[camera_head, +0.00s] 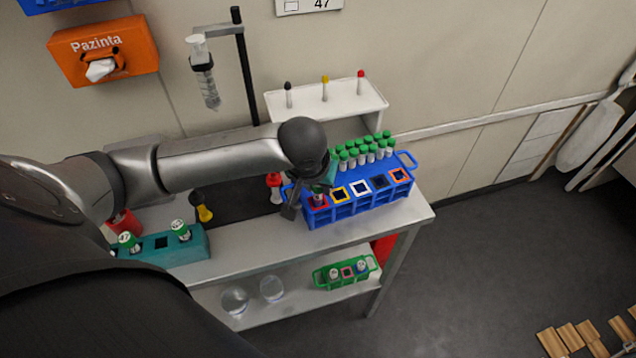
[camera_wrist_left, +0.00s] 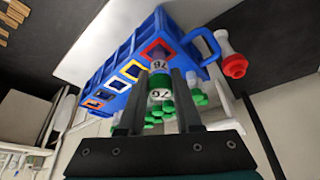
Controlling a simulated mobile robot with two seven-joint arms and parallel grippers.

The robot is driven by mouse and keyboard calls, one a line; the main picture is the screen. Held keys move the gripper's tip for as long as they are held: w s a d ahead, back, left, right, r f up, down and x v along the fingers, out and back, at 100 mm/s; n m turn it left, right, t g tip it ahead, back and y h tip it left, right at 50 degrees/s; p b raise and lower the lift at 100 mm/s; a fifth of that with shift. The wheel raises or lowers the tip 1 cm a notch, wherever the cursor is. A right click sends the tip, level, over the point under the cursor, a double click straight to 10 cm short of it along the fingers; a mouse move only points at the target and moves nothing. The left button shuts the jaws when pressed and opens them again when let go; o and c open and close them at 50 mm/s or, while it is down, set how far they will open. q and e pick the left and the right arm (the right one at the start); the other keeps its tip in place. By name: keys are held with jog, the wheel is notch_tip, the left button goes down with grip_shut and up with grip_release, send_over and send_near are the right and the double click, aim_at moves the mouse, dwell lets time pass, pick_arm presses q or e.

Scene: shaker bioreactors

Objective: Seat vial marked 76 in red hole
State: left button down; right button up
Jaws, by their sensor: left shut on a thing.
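The vial marked 76 (camera_wrist_left: 160,82) has a green cap and a white label. My left gripper (camera_head: 308,195) is shut on it, with one finger on each side in the left wrist view (camera_wrist_left: 160,74). The vial's lower end is at the red-framed hole (camera_wrist_left: 148,46) of the blue rack (camera_wrist_left: 122,52) and appears to be inside it; how deep is hidden. In the head view the red hole (camera_head: 317,204) is the leftmost framed hole of the blue rack (camera_head: 345,212), partly covered by my gripper. My right gripper is not in view.
Several green-capped vials (camera_head: 365,150) stand in the rack's back rows. A teal rack (camera_head: 190,249) with two vials is at left. Yellow-black (camera_head: 203,210) and red (camera_head: 274,185) items stand on the table. A green rack (camera_head: 346,272) is on the lower shelf.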

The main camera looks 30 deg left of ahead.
pick_arm(q)
jog(key=shift+f, duration=1)
dwell(0.7)
jog(key=c, duration=0.5)
grip_release()
jog(key=shift+r, duration=0.1)
jog(key=p+v, duration=0.3)
jog(key=v, duration=1.2)
jog(key=shift+d+r, duration=0.1)
jog(key=shift+d, duration=0.1)
